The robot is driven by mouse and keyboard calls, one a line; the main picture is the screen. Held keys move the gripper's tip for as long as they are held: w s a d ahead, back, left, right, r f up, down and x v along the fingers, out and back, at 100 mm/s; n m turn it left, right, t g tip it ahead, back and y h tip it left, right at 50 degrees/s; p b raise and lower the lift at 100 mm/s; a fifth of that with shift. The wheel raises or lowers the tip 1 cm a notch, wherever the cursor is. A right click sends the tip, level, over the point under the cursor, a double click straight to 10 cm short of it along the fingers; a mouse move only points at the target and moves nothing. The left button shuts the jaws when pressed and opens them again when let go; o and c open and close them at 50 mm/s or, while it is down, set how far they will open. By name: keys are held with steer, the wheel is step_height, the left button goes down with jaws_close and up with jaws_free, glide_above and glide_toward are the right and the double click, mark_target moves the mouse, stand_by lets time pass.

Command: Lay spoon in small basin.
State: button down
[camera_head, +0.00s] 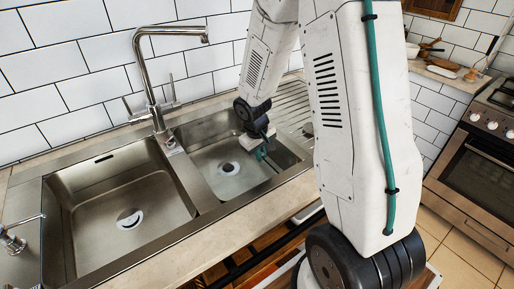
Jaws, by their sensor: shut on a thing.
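The small basin (215,172) is the right, smaller bowl of the steel sink, with a round drain at its bottom. My gripper (266,160) points down over the right part of this basin, near its right wall. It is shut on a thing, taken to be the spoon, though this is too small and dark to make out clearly. Whether the spoon touches the basin floor I cannot tell. No other spoon is clearly visible.
The larger basin (125,200) is on the left and looks empty. A tall faucet (150,85) stands behind the divider. A ribbed drainboard (292,105) lies right of the small basin. A stove (480,150) stands at the far right.

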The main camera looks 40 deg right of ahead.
steer(key=shift+f, duration=4.3)
steer(key=c, duration=1.5)
jaws_free()
steer(key=shift+o, duration=0.2)
step_height(320, 180, up, 8)
steer(key=a, duration=0.1)
steer(key=shift+s+a+f, duration=0.15)
steer(key=shift+s+a, duration=0.05)
steer(key=shift+s, duration=0.1)
